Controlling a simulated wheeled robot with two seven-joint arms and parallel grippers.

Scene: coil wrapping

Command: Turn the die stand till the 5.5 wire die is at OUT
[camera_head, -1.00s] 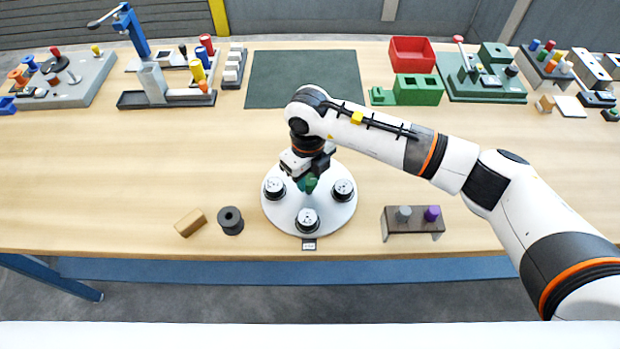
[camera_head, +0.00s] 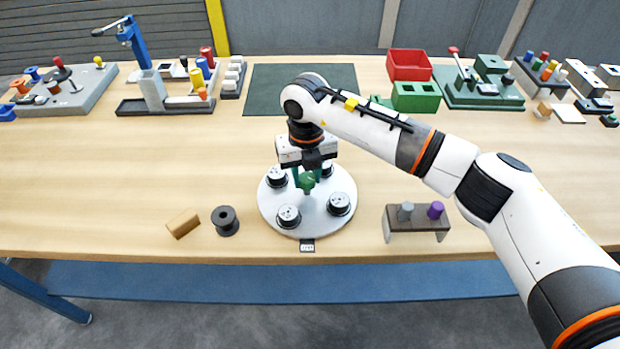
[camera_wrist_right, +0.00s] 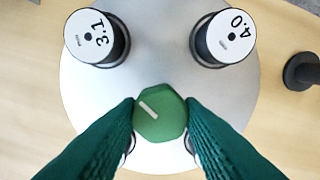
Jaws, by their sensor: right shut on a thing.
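The die stand is a round pale grey disc (camera_head: 309,217) with several dark dies with pale tops around it. A green knob (camera_head: 307,183) stands at its middle. My right gripper (camera_wrist_right: 161,118) points down, its green fingers shut on the knob from both sides. In the right wrist view, the 3.1 die (camera_wrist_right: 97,37) and the 4.0 die (camera_wrist_right: 223,38) are readable; they sit on the stand's front side. The other dies are partly hidden and their numbers cannot be read. My left gripper is not in view.
A black spool (camera_head: 225,220) and a tan block (camera_head: 183,223) lie left of the stand. A small brown rack (camera_head: 417,220) with a grey and a purple piece stands to the right. A green mat (camera_head: 270,90) and other stations line the back.

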